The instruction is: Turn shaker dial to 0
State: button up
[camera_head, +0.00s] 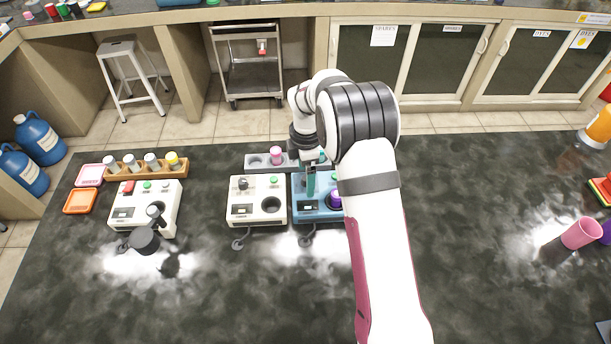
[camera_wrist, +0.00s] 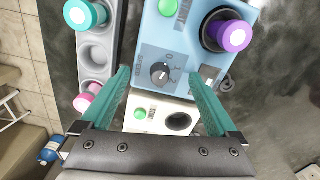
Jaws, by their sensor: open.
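A blue device (camera_head: 313,216) stands on the dark bench below my gripper (camera_head: 311,181). In the wrist view the blue device (camera_wrist: 150,40) carries a dark round dial (camera_wrist: 161,74) with small printed marks around it. The dial lies between my open green fingers (camera_wrist: 160,82) as seen from the wrist. I cannot tell whether the fingers touch it or which mark it points to. In the head view my gripper hides the dial. A purple-capped vial (camera_wrist: 233,36) sits in the blue device's well. The label naming the device is not legible.
A white device (camera_head: 242,211) with its own dial and an empty well stands just left of the blue one. A grey rack (camera_head: 257,161) with capped vials lies behind them. Another white device (camera_head: 130,208) stands farther left. A pink cup (camera_head: 581,233) is far right.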

jog(key=shift+r, duration=3.5)
jog(key=s+d+r+m, duration=0.2)
jog(key=s+r+m, duration=0.6)
jog(key=s, duration=0.1)
jog(key=s+d+r+m+y, duration=0.1)
jog(key=s+m, duration=1.6)
jog(key=s, duration=0.8)
jog(key=shift+s+r+m+y, duration=0.25)
jog(key=shift+m+y, duration=0.05)
jog(key=shift+y, duration=0.1)
